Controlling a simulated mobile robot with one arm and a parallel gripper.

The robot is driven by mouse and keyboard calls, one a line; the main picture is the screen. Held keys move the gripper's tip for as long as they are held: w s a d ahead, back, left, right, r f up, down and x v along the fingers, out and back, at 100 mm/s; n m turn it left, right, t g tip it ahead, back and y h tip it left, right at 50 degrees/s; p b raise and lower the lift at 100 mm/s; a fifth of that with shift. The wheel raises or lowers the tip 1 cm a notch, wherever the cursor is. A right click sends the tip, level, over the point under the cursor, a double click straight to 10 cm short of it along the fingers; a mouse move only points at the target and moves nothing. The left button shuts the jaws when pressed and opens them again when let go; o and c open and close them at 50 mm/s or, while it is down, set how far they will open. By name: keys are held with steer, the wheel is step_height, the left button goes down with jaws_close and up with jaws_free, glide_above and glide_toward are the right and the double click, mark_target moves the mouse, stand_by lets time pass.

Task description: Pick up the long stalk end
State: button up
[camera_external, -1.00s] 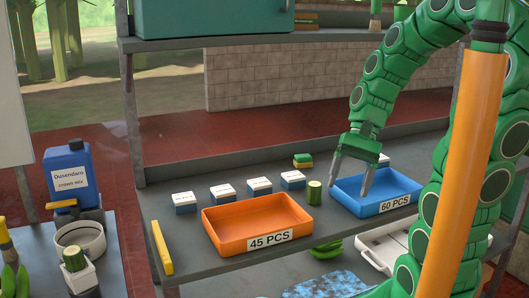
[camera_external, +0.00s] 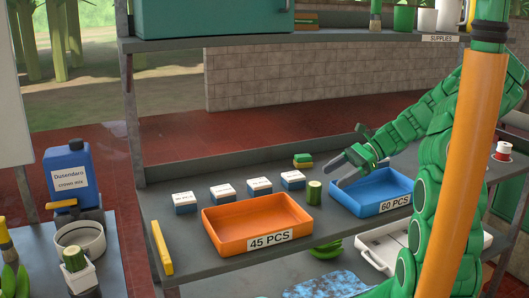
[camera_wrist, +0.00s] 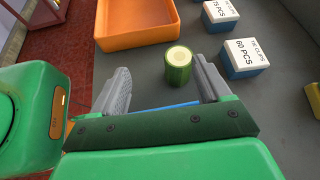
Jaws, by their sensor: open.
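The long stalk end (camera_external: 315,192) is a short green cylinder with a pale cut top, standing upright on the grey shelf between the orange tray (camera_external: 212,231) and the blue tray (camera_external: 371,208). In the wrist view the stalk end (camera_wrist: 178,72) stands just beyond my fingertips, nearer the right one, and is not held.
Several white-and-blue clip boxes (camera_external: 258,188) stand in a row behind the orange tray. A yellow-and-green block (camera_external: 303,160) lies farther back. A yellow bar (camera_external: 162,247) lies at the shelf's left.

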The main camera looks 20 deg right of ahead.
mark_target(319, 183)
steer(key=d+f+m, duration=0.1)
steer(key=w+d+m+t, duration=0.1)
steer(key=shift+w+d+f+y, duration=0.3)
steer(key=shift+f, duration=0.1)
steer(key=shift+x, duration=3.8)
steer(key=shift+w, duration=0.1)
steer(key=c, duration=1.1)
